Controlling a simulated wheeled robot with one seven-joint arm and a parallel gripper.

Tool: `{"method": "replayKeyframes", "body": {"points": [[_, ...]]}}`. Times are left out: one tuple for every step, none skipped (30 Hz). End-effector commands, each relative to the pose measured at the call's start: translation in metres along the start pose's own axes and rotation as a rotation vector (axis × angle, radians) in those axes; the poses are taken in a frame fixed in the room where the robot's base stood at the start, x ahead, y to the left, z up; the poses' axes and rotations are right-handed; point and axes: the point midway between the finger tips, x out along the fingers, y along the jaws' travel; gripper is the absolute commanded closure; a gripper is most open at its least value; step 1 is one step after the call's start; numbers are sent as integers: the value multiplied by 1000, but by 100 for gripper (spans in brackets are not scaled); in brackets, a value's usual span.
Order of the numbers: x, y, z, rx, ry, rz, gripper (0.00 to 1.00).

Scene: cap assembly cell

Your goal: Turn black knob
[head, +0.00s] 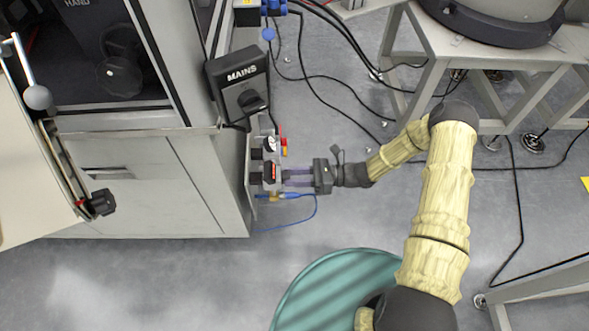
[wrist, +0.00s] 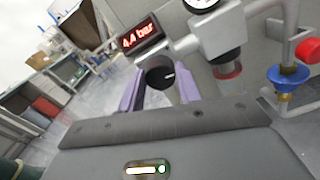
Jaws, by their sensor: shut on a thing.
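The black knob (wrist: 160,73) is round with a pale mark on its face. In the wrist view it sits under a red lit display (wrist: 140,35) that reads 4.4 bar. My gripper (wrist: 160,86) has purple fingers on either side of the knob and is shut on it. In the head view my gripper (head: 287,177) reaches left to the small panel of fittings on the side of the grey cabinet. The knob is too small and covered there to make out. The display (head: 274,171) shows as a red spot beside the fingertips.
A round gauge (wrist: 202,3), a red button (wrist: 308,50) and a blue and brass fitting (wrist: 286,82) are close on the right in the wrist view. A black MAINS switch box (head: 240,84) sticks out above the panel. A blue hose (head: 312,208) loops below my gripper.

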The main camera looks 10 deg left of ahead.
Motion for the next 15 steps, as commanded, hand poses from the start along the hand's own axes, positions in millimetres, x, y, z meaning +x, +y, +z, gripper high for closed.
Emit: {"method": "replayKeyframes", "body": {"points": [[-1,1,5,41,0,-3,89],[-1,1,4,67,0,-2,89],[-1,1,4,100,0,-2,89],[-1,0,4,124,0,-2,89],[-1,0,3,148,0,-3,89],[-1,0,3,177,0,-3,89],[-1,0,3,198,0,-3,89],[-1,0,3,217,1,-3,89],[-1,0,2,242,1,-3,89],[-1,0,2,259,1,-2,89],[-1,-1,2,274,1,-2,89],[-1,-1,1,292,1,-2,89],[-1,-1,1,304,1,-2,89],[-1,-1,1,315,1,-3,89],[-1,-1,1,327,1,-3,89]]}}
